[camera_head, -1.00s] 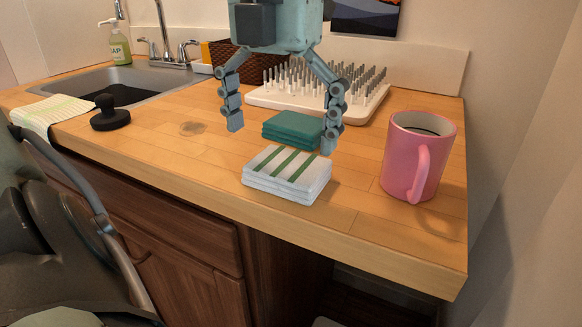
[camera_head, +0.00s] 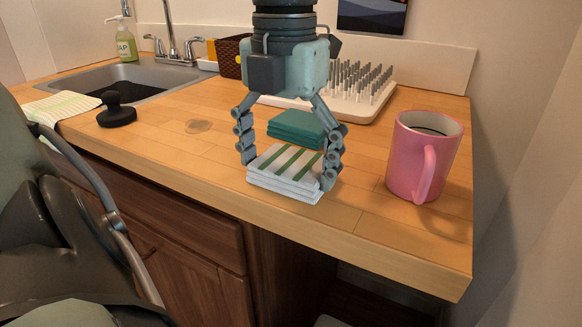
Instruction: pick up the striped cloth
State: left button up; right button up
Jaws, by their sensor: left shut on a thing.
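The striped cloth (camera_head: 284,181) is a folded white stack with green stripes near the counter's front edge, in the head view. My left gripper (camera_head: 288,171) comes down over it from above. One finger is at its left side and the other at its right side, shut on it. The cloth appears to rest on the counter still. My right gripper is not in view.
A folded teal cloth (camera_head: 297,124) lies just behind. A white spiked rack (camera_head: 378,103) stands behind that, and a pink mug (camera_head: 409,158) to the right. A black round-knobbed object (camera_head: 116,113), a lighter striped towel (camera_head: 62,104) and the sink (camera_head: 150,76) are at left.

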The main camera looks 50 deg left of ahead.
aim_at(287, 166)
pick_arm(q)
jog(key=shift+r, duration=0.1)
jog(key=shift+r, duration=0.6)
notch_tip(287, 166, up, 3)
jog(key=shift+f, duration=0.1)
jog(key=w+a+r, duration=0.2)
jog(key=a+r, duration=0.4)
jog(key=a, duration=0.5)
jog(key=shift+w+a+r, duration=0.2)
jog(key=shift+r, duration=0.2)
jog(key=o, duration=0.4)
jog(key=c, duration=0.3)
